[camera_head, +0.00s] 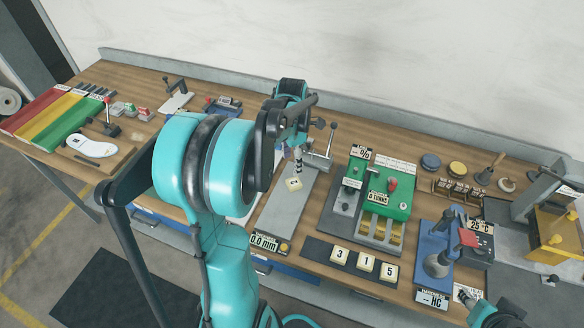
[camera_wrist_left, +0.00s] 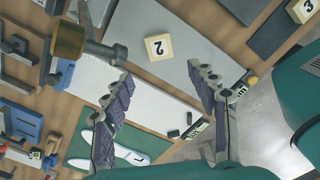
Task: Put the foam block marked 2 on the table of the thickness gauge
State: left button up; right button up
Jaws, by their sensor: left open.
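The foam block marked 2 (camera_head: 294,183) is a small cream block lying on the grey table of the thickness gauge (camera_head: 277,215). In the left wrist view the block (camera_wrist_left: 159,47) lies flat on the grey plate (camera_wrist_left: 190,35), its number upside down. My left gripper (camera_head: 298,156) is over the gauge's table, just behind the block in the head view. In the left wrist view its two fingers (camera_wrist_left: 163,85) are spread and empty, with the block beyond the tips, apart from them. My right gripper (camera_head: 466,296) shows only partly at the lower right.
Blocks 3, 1 and 5 (camera_head: 340,255) sit on a dark strip right of the gauge. The gauge's display (camera_head: 264,243) reads 0.0 mm. A green device (camera_head: 390,190) and a blue press (camera_head: 440,262) stand farther right. My left arm hides part of the bench.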

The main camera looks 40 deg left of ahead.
pick_arm(q)
jog(key=s+d+r+m+t, duration=0.2)
jog(key=s+d+m, duration=0.1)
jog(key=d+m, duration=0.4)
jog(key=s+d+r+m+t, duration=0.2)
jog(key=s+d+m, duration=0.2)
jog(key=m, duration=0.9)
jog(key=s+d+r+m+t, duration=0.2)
jog(key=s+d+m+t, duration=0.1)
jog(key=d+m, duration=0.7)
jog(key=shift+s+d+r+m, duration=0.15)
jog(key=shift+s+r+m, duration=0.1)
jog(key=shift+m, duration=0.05)
jog(key=shift+f, duration=0.1)
